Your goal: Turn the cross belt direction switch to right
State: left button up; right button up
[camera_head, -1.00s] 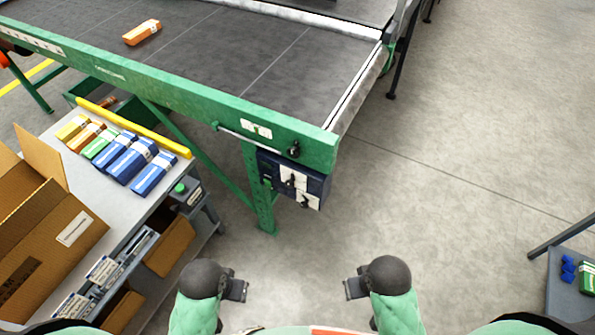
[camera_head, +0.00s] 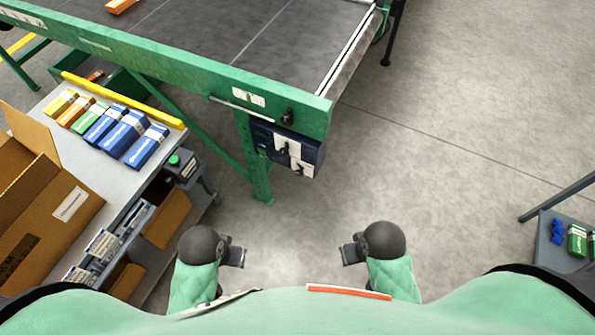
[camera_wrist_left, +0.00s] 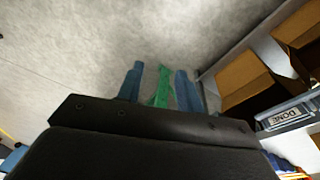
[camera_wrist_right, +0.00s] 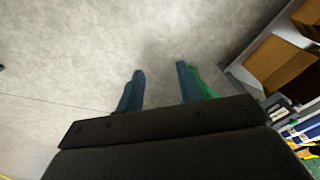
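A dark blue control box (camera_head: 314,152) hangs under the near corner of the green conveyor frame. It carries two black rotary switches on white plates: an upper left one (camera_head: 282,149) and a lower right one (camera_head: 298,168). Their labels are too small to read, so I cannot tell which is the cross belt switch or its exact setting. My left gripper (camera_head: 243,257) and my right gripper (camera_head: 343,256) are below the box in the picture, apart from it. Both are empty; the wrist views show each one's fingers apart, left (camera_wrist_left: 160,88) and right (camera_wrist_right: 158,88).
The green conveyor frame (camera_head: 170,68) crosses the upper left, with another black knob (camera_head: 287,117) above the box. A grey packing table (camera_head: 75,95) with small boxes and an open carton (camera_head: 50,200) stands left. A grey stand (camera_head: 546,240) is right. The middle floor is clear.

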jog(key=shift+w+r, duration=0.15)
jog(key=shift+w, duration=0.2)
